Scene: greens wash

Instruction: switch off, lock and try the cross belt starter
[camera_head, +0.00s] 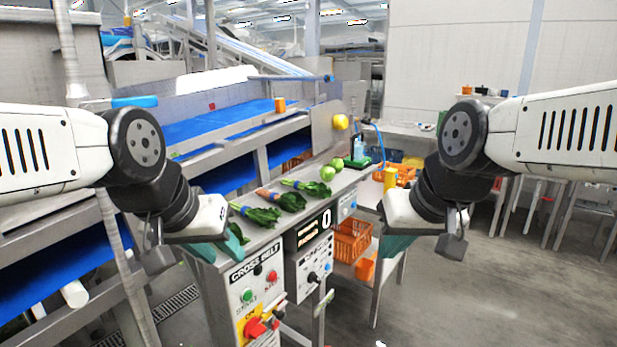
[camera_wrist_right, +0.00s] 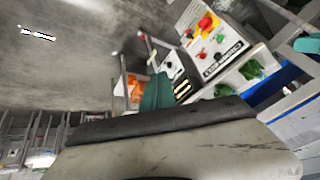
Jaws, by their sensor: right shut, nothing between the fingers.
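The cross belt starter (camera_head: 235,295) is a grey box with a "CROSS BELT" label at the front of the line. It has a green button (camera_head: 248,295), a red button (camera_head: 272,276) and a red rotary handle (camera_head: 255,327) on a yellow plate. The handle's setting is too small to read. In the right wrist view the starter (camera_wrist_right: 225,35) appears upside down, with its red handle (camera_wrist_right: 206,23). My left gripper (camera_head: 217,247) hangs just above and left of the starter; its opening is unclear. My right gripper (camera_head: 396,246) is shut and empty, well right of the starter.
A second control box with a "0" display (camera_head: 313,262) stands right of the starter. An orange crate (camera_head: 352,240) sits below. The floor at right is clear.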

